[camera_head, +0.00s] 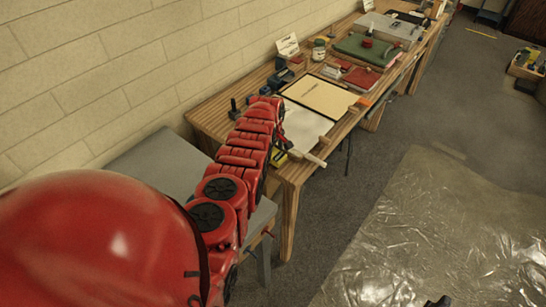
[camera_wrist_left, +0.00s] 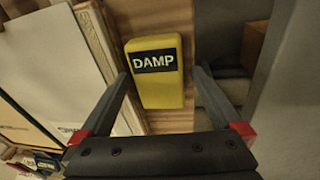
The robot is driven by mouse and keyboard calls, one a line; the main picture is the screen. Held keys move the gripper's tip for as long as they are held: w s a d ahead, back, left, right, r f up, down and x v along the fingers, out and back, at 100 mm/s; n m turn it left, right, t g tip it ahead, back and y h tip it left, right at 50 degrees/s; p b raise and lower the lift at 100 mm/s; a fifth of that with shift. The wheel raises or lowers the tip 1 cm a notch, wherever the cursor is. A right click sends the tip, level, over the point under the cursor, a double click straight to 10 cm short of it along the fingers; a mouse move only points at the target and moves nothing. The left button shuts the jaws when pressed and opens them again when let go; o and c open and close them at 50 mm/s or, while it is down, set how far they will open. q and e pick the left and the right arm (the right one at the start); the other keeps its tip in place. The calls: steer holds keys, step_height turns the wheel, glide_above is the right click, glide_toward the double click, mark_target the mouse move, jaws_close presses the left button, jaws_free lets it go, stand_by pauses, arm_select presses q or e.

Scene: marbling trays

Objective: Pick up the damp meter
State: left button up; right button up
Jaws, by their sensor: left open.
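The damp meter (camera_wrist_left: 157,88) is a yellow block with a black label reading DAMP. In the left wrist view it lies on the wooden bench top (camera_wrist_left: 170,122), between the two fingers of my left gripper (camera_wrist_left: 160,82). The fingers are apart, and I cannot tell whether either touches it. In the head view my red left arm reaches to the near end of the bench, and a bit of yellow (camera_head: 280,158) shows beside its end. The arm hides most of the left gripper there.
White sheets or boards (camera_wrist_left: 62,52) lie close left of the meter in the wrist view. A cream board (camera_head: 320,96), a green tray (camera_head: 367,50) and red items (camera_head: 361,77) lie farther along the bench (camera_head: 296,172). Clear plastic sheeting (camera_head: 440,240) covers the floor at right.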

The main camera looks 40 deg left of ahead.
arm_select(q)
steer(key=shift+f, duration=0.1)
steer(key=c, duration=1.4)
steer(key=shift+c, duration=0.2)
